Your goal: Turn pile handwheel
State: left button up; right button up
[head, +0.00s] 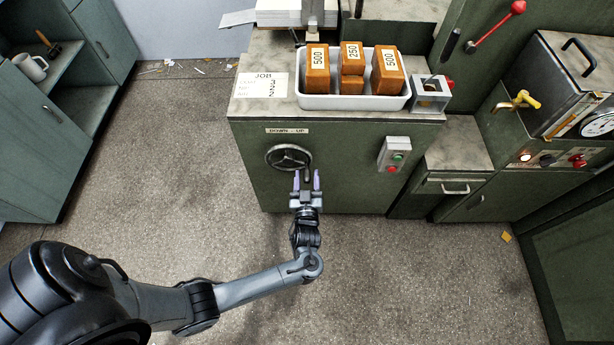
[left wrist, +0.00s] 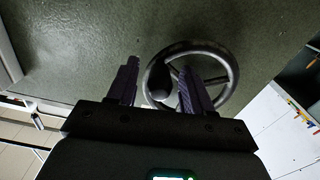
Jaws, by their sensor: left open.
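The pile handwheel (head: 289,158) is a dark spoked ring on the green front panel, under a label reading "DOWN - UP" (head: 288,131). Its crank knob (head: 308,175) stands out at the lower right of the rim. My left gripper (head: 306,181) is open in front of the knob, with its purple-grey fingers pointing at the panel. In the left wrist view the wheel (left wrist: 228,66) lies beyond the fingers, and the dark knob (left wrist: 158,82) shows between the two open fingers (left wrist: 158,84). I cannot tell whether either finger touches it. My right gripper is out of view.
A switch box (head: 394,154) with green and red buttons sits right of the wheel. On top stand a white tray (head: 352,103) with orange weight blocks and a job card (head: 262,85). A drawer cabinet (head: 457,160) is at right. The floor (head: 190,200) before the panel is clear.

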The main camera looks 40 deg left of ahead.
pick_arm(q)
jog(key=shift+w+a, duration=0.4)
jog(key=shift+w, duration=0.1)
jog(key=shift+c, duration=0.4)
grip_shut()
